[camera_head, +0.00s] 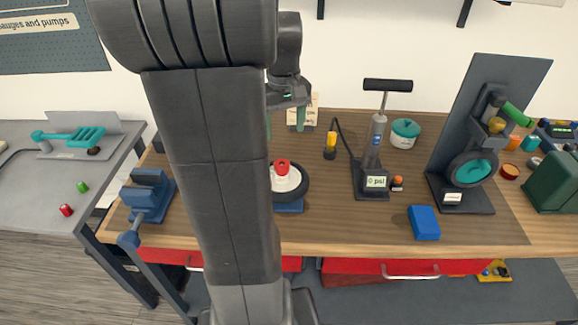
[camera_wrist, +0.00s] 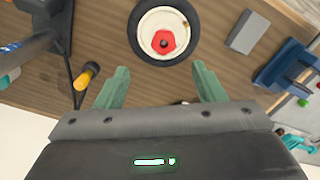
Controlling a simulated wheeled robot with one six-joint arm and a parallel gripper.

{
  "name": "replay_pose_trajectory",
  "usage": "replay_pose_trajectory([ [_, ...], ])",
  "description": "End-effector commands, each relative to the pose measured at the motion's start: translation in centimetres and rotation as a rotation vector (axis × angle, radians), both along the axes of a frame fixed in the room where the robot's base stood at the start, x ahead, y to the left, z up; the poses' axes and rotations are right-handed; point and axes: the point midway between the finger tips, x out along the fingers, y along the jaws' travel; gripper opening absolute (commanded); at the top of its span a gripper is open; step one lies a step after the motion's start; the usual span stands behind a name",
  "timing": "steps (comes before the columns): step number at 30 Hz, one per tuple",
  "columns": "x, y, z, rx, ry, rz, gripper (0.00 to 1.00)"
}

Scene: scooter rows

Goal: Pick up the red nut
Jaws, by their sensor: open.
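The red nut (camera_head: 283,166) sits at the hub of a small wheel (camera_head: 301,186) with a white rim and black tyre, on the wooden bench. In the wrist view the red nut (camera_wrist: 163,42) shows a dark centre hole, and the wheel (camera_wrist: 187,50) lies around it. My gripper (camera_head: 285,121) is open and empty, above and behind the wheel in the head view. In the wrist view the green fingers of my gripper (camera_wrist: 160,70) are spread apart, with the nut beyond the tips, between their lines. My arm hides part of the wheel in the head view.
The bench (camera_head: 330,220) holds a blue vise (camera_head: 150,192), a yellow-handled screwdriver (camera_head: 330,146), a pump (camera_head: 373,178) with a hose, a teal tin (camera_head: 404,133) and a blue block (camera_head: 424,222). A dark stand (camera_head: 490,110) rises at right. A small red part (camera_head: 65,210) lies on the grey side table.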

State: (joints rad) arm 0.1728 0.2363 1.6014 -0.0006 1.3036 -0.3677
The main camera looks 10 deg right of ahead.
Motion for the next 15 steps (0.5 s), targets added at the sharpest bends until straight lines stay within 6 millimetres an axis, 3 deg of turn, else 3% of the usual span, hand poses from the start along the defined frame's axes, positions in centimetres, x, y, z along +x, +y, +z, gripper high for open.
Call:
replay_pose_trajectory([
  [6, 0.0, 0.0, -4.3, 0.001, 0.004, 0.0, 0.63],
  [15, 0.0, 0.2, -6.7, 0.001, 0.004, 0.001, 0.63],
])
